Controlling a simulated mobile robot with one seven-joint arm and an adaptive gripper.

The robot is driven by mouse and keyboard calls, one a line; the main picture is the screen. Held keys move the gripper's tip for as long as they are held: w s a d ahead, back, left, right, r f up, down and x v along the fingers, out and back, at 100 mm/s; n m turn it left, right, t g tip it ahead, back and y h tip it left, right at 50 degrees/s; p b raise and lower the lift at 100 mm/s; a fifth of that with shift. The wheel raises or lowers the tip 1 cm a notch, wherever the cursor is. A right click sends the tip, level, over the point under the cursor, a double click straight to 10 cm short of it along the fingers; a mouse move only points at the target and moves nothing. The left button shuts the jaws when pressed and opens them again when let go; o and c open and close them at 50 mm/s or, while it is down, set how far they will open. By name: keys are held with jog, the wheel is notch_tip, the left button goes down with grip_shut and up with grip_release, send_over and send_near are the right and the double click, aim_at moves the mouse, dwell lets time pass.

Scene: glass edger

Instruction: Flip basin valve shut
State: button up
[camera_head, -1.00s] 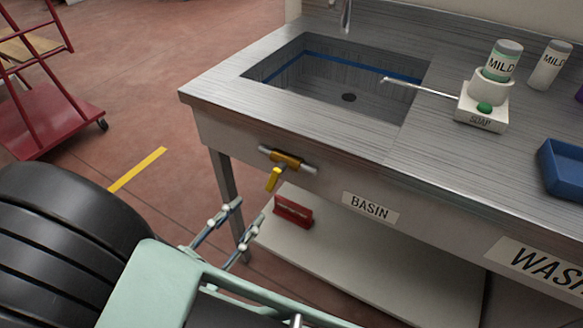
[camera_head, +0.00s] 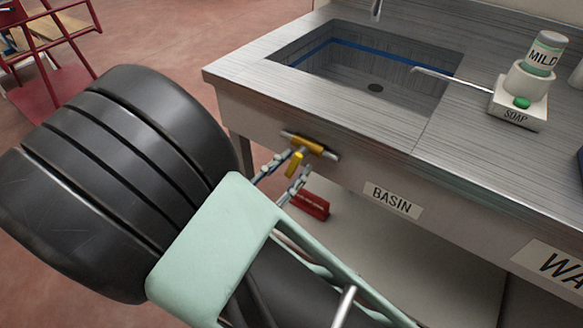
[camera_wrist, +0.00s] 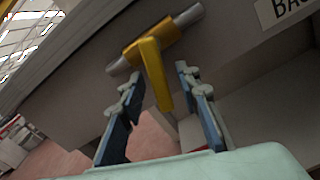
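The basin valve (camera_head: 309,143) sits on the front face of the sink bench, a yellow body on a short silver pipe. Its yellow lever (camera_head: 294,164) hangs down, across the pipe. In the wrist view the valve (camera_wrist: 145,49) is at the top middle, and its lever (camera_wrist: 156,76) points down between my two fingers. My gripper (camera_wrist: 158,85) is open, one finger on each side of the lever, with gaps showing on both sides. In the head view my gripper (camera_head: 281,172) is just below the valve. Contact with the lever cannot be told.
The basin (camera_head: 370,70) is sunk in the steel bench above, with a BASIN label (camera_head: 393,199) right of the valve. A red block (camera_head: 311,204) lies on the lower shelf (camera_head: 340,240). A soap dispenser (camera_head: 517,100) stands on the bench. A red cart (camera_head: 45,60) stands at far left.

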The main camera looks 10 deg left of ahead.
grip_shut()
dwell(0.3)
jog(key=p, duration=0.1)
jog(key=n+p, duration=0.1)
jog(key=p, duration=0.1)
jog(key=shift+s+d+r, duration=0.15)
jog(key=shift+d+r, duration=0.1)
jog(key=shift+s+d+f+n+p, duration=0.1)
jog(key=shift+d+n+p, duration=0.05)
jog(key=shift+n+p, duration=0.5)
jog(key=shift+d+f+n+p, duration=0.1)
jog(key=shift+d+n+p, duration=0.05)
jog(key=shift+n+p, duration=0.45)
jog(key=shift+f+n, duration=0.15)
jog(key=shift+n, duration=0.1)
grip_release()
